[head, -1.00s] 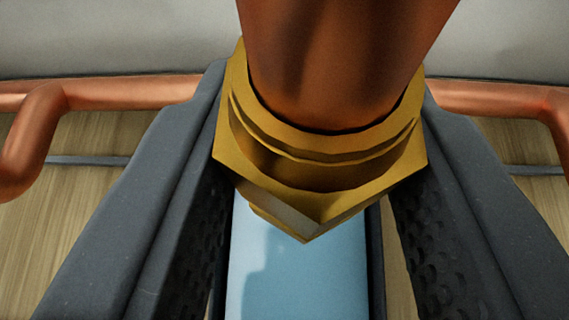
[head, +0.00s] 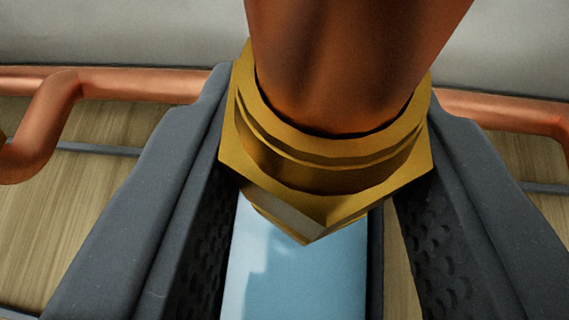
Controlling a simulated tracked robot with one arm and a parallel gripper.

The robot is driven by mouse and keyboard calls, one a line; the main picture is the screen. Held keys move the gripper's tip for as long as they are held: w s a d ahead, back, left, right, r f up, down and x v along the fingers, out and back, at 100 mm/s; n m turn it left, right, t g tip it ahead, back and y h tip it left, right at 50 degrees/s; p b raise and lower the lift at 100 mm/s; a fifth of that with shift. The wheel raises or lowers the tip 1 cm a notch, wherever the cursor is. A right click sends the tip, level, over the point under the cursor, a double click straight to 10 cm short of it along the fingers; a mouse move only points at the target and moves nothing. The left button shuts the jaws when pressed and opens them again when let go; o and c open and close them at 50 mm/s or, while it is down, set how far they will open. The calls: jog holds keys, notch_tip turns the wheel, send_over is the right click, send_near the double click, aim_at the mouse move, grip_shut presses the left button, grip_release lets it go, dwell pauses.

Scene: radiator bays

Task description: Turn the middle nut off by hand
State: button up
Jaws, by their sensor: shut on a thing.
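The brass nut (head: 320,165) sits around the lower end of a thick copper pipe (head: 350,60) in the middle of the head view. My gripper (head: 325,130) has one dark grey jaw on each side of the nut and is shut on it. The jaw tips reach the nut's left and right flats. What lies below the nut is mostly hidden behind it. I cannot tell whether the nut is loose on its thread.
A horizontal copper pipe (head: 140,86) runs behind the jaws on both sides, with a bend at the left (head: 45,120). Behind are a pale grey wall (head: 110,30) and wood-grain boards (head: 90,200). A light blue surface (head: 295,265) shows between the jaws.

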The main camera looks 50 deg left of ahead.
jog(key=shift+d+n+g+y+p, duration=0.1)
jog(key=shift+n+g+y+p, duration=0.3)
jog(key=shift+p, duration=1.05)
jog(key=shift+w+d+n, duration=0.1)
jog(key=shift+d+n, duration=0.05)
jog(key=shift+n, duration=0.15)
jog(key=shift+n+g+y, duration=0.4)
jog(key=shift+g+y, duration=0.1)
jog(key=shift+n, duration=0.3)
jog(key=o, duration=1)
jog(key=shift+a, duration=0.2)
jog(key=v, duration=1)
jog(key=shift+d+b, duration=0.15)
jog(key=shift+b, duration=0.15)
jog(key=shift+w, duration=0.1)
